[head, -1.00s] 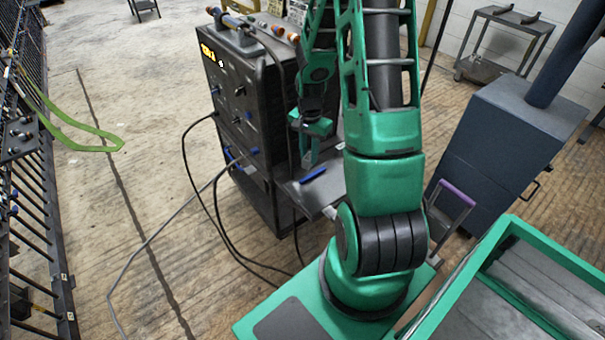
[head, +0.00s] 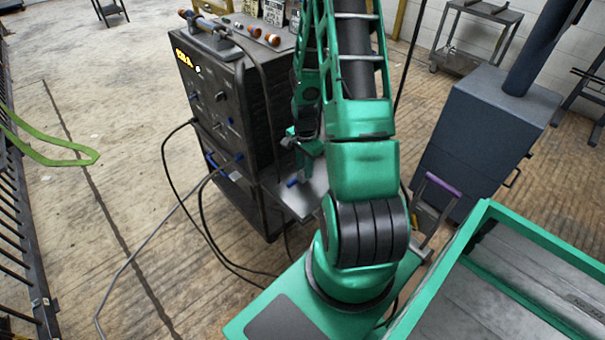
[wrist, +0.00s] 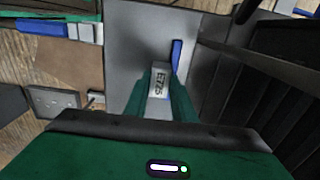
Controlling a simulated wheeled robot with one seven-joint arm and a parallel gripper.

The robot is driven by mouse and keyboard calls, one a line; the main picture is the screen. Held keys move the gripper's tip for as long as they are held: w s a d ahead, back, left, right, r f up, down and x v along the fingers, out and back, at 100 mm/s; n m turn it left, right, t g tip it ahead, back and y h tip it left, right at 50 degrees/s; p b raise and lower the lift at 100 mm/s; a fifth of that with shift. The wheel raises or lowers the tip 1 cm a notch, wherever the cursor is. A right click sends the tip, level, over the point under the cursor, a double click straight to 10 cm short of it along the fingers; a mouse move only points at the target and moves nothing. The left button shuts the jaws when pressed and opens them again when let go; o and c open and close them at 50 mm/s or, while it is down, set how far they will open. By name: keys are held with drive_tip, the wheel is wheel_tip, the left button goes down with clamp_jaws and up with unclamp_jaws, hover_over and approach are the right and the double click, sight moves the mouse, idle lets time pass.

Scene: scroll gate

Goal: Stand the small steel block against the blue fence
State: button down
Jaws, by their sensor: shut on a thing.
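The small steel block (wrist: 158,84) is pale grey with dark lettering on its face. It sits between the two green fingers of my gripper (wrist: 160,77), which is shut on it. The blue fence (wrist: 177,55) is a short upright bar on the grey shelf, just right of and beyond the block in the wrist view. I cannot tell whether block and fence touch. In the head view my gripper (head: 309,148) is low over the shelf (head: 290,200), with the blue fence (head: 292,182) at its lower left. The block is hidden there.
The shelf joins a black welding cabinet (head: 225,110) with hanging cables. In the wrist view another blue bar (wrist: 42,28) and pale blocks (wrist: 85,32) lie upper left. A dark blue cabinet (head: 470,140) and a green-rimmed tray (head: 535,232) stand at right.

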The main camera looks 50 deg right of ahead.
drive_tip(key=shift+f, duration=1.15)
drive_tip(key=c, duration=1.5)
unclamp_jaws()
drive_tip(key=shift+f, duration=0.1)
drive_tip(key=s+a+r+n, duration=0.1)
drive_tip(key=s+r+n, duration=0.1)
drive_tip(key=r, duration=0.9)
drive_tip(key=s+a+r+n, duration=0.1)
drive_tip(key=s+r, duration=0.1)
drive_tip(key=r, duration=0.8)
drive_tip(key=s+a+r+n, duration=0.3)
drive_tip(key=s+r, duration=0.1)
drive_tip(key=s, duration=0.1)
drive_tip(key=s+a+r+n, duration=0.3)
drive_tip(key=s+a+r, duration=0.1)
drive_tip(key=s+r, duration=0.1)
drive_tip(key=s+a+r+n, duration=0.3)
drive_tip(key=s+r, duration=0.1)
drive_tip(key=s, duration=0.1)
drive_tip(key=shift+s+a+r, duration=0.25)
drive_tip(key=shift+s+r, duration=0.05)
drive_tip(key=shift+s, duration=0.05)
